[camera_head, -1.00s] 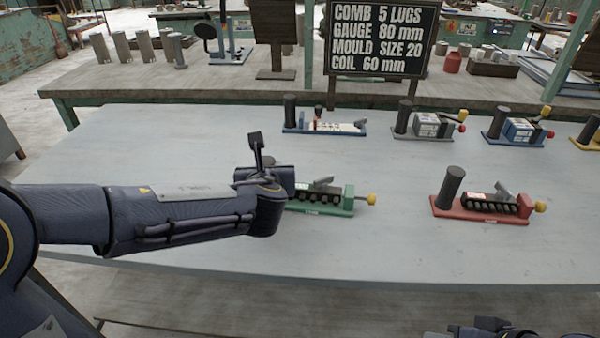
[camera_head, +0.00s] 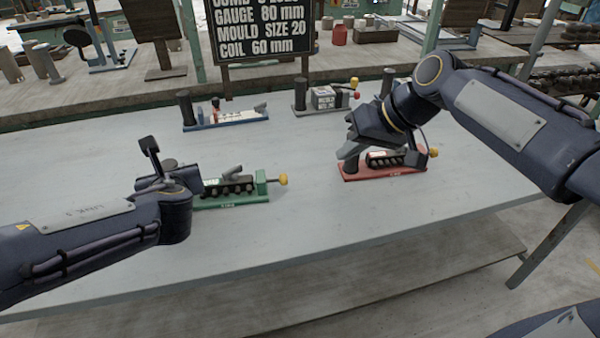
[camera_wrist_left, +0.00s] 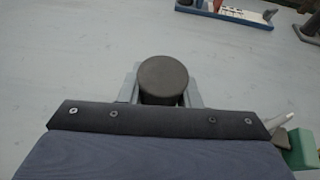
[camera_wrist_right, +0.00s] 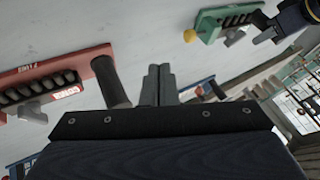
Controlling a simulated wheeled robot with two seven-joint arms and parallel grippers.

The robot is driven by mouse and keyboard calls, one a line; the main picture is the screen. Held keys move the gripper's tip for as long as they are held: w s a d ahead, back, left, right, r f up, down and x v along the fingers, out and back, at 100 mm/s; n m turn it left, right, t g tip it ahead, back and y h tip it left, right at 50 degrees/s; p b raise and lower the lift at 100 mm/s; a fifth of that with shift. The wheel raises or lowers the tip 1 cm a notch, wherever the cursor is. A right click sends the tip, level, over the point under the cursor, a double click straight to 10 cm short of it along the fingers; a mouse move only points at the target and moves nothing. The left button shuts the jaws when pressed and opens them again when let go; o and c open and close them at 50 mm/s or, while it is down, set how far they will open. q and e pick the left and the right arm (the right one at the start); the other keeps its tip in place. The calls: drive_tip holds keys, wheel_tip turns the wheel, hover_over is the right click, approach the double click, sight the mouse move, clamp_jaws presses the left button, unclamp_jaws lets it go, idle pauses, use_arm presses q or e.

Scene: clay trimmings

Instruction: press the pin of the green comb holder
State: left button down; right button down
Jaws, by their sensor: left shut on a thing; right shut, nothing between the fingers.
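The green comb holder (camera_head: 232,199) lies on the grey table, with a dark row of lugs, a grey lever (camera_head: 233,171) and a yellow-knobbed pin (camera_head: 283,179) sticking out at its right end. My left gripper (camera_head: 166,178) is shut on the holder's dark upright post, whose round top (camera_wrist_left: 163,78) shows between the fingers in the left wrist view. My right gripper (camera_head: 348,150) is shut and empty, above the left part of the red comb holder (camera_head: 385,171). In the right wrist view its closed fingertips (camera_wrist_right: 158,84) appear beside the red holder's post (camera_wrist_right: 112,84); contact cannot be told.
A blue-based holder (camera_head: 225,119) and a grey one with a block (camera_head: 325,98) stand farther back. A lettered sign (camera_head: 262,40) stands behind them. The table between the yellow knob and the red holder is clear.

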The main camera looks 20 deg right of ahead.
sight(283, 178)
use_arm(q)
drive_tip(key=shift+f, duration=0.15)
use_arm(e)
drive_tip(key=x, duration=0.9)
drive_tip(key=shift+w+a+f, duration=0.15)
drive_tip(key=shift+a+f, duration=0.05)
drive_tip(key=shift+f, duration=0.15)
drive_tip(key=shift+w+a+f, duration=0.1)
drive_tip(key=shift+w+a, duration=0.1)
drive_tip(key=shift+a, duration=1.85)
use_arm(q)
drive_tip(key=shift+s+d, duration=0.1)
use_arm(e)
drive_tip(key=shift+w+a, duration=0.15)
drive_tip(key=shift+a, duration=1.25)
